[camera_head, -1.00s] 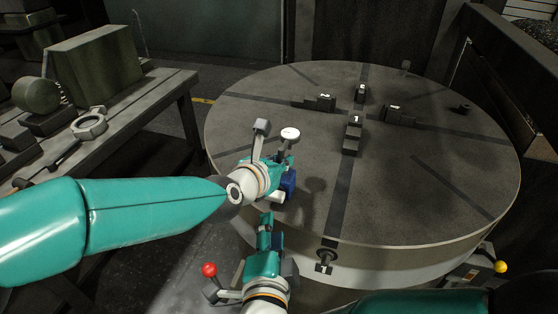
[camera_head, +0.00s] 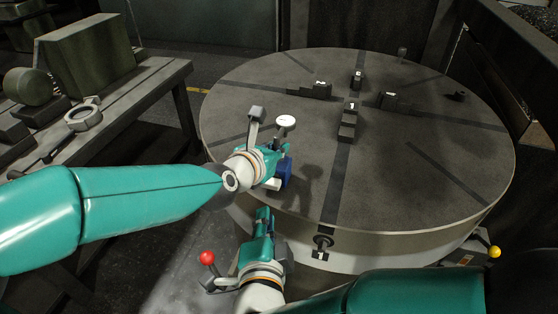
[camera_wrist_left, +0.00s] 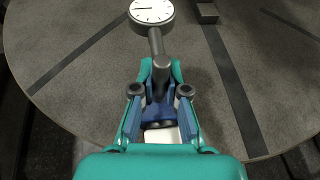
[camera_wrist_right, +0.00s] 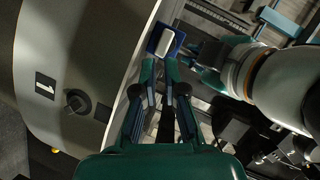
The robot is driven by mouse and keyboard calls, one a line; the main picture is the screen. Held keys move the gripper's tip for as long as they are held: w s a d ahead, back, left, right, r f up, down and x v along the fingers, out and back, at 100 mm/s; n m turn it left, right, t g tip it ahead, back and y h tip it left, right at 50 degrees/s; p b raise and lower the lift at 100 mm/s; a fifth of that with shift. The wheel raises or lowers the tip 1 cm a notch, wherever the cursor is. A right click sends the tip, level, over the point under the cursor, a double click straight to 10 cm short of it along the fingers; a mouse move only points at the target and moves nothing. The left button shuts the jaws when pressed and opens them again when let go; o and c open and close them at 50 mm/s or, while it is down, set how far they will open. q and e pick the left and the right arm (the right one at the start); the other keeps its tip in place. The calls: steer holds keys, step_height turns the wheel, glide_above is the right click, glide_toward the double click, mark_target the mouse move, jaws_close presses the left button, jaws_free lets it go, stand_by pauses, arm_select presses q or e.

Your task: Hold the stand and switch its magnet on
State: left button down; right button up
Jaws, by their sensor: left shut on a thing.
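The stand has a dark blue base (camera_head: 286,173) and a round white dial (camera_head: 285,121) on a post. My left gripper (camera_head: 279,166) is shut on the stand at the table's near left rim; I cannot tell whether the base touches the top. The left wrist view shows the dial (camera_wrist_left: 152,11) upright beyond the fingers and a white part (camera_wrist_left: 161,136) by the base. My right gripper (camera_head: 264,213) is lower, beside the table's side. In the right wrist view its fingers (camera_wrist_right: 160,62) are apart and empty, just short of the blue base with its white part (camera_wrist_right: 165,43).
The round table (camera_head: 420,190) carries several dark numbered blocks (camera_head: 348,121) towards its middle. A red-knobbed lever (camera_head: 207,257) is left of my right gripper; a yellow knob (camera_head: 495,252) is at right. A workbench (camera_head: 150,90) with castings stands at left. The table's near right is clear.

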steer(key=a+f+n+g+y, duration=0.2)
steer(key=a+n, duration=0.1)
steer(key=a+f+n+g+y, duration=0.1)
steer(key=a+f+n+g, duration=0.1)
steer(key=shift+w+a+f+y, duration=0.1)
steer(key=shift+w+a+y, duration=0.05)
steer(key=shift+y, duration=0.15)
jaws_close()
steer(key=s+a+r+n+g+y, duration=0.1)
steer(key=s+a+n+g+y, duration=0.15)
steer(key=s+n+g, duration=0.5)
steer(key=s+a+r+n+g+y, duration=0.25)
steer(key=n+g+y, duration=0.2)
steer(key=n, duration=0.65)
steer(key=n+t+h, duration=0.2)
steer(key=n+t, duration=0.2)
steer(key=n, duration=0.1)
glide_toward(272, 182)
steer(key=shift+m, duration=0.25)
steer(key=x, duration=0.6)
steer(key=shift+w+a+f, duration=0.1)
